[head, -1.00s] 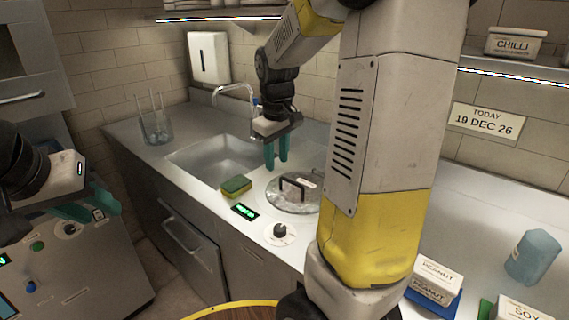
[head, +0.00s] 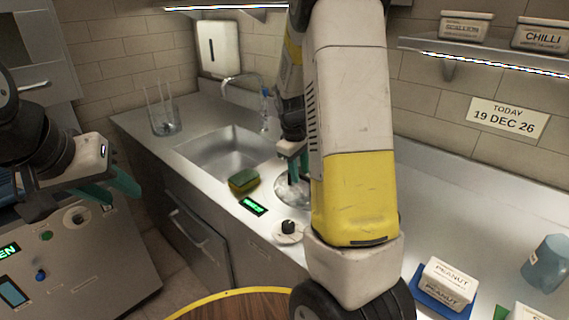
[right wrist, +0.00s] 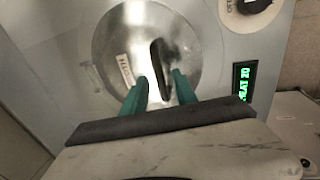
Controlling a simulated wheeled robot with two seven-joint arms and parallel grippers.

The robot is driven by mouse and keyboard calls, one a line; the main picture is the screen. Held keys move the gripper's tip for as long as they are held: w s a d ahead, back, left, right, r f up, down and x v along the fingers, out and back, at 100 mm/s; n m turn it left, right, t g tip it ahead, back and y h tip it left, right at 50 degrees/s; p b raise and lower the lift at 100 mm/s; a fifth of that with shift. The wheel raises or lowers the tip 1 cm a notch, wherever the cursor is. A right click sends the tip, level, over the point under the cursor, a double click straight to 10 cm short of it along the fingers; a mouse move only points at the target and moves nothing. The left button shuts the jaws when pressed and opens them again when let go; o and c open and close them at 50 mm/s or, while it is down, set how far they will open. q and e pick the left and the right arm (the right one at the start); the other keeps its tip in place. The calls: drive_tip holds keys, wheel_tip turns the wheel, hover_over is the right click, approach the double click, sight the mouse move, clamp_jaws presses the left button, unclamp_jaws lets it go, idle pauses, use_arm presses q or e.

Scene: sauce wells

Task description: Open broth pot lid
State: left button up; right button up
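The broth pot lid is a round metal lid with a dark upright handle, set in the counter. In the head view my right arm hides most of the lid (head: 283,195). In the right wrist view the lid (right wrist: 112,45) and its handle (right wrist: 158,65) show clearly, with a small label on the lid. My right gripper (right wrist: 160,85) is open above the lid, its teal fingers on either side of the handle's near end; contact cannot be told. It also shows in the head view (head: 292,165). My left gripper (head: 118,188) is open and empty at the left, away from the lid.
A black knob (head: 288,227) and a green-lit display (head: 253,206) sit in front of the lid. A green-yellow sponge (head: 243,181) lies beside the sink (head: 205,150).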

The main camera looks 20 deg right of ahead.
clamp_jaws()
idle(1.4)
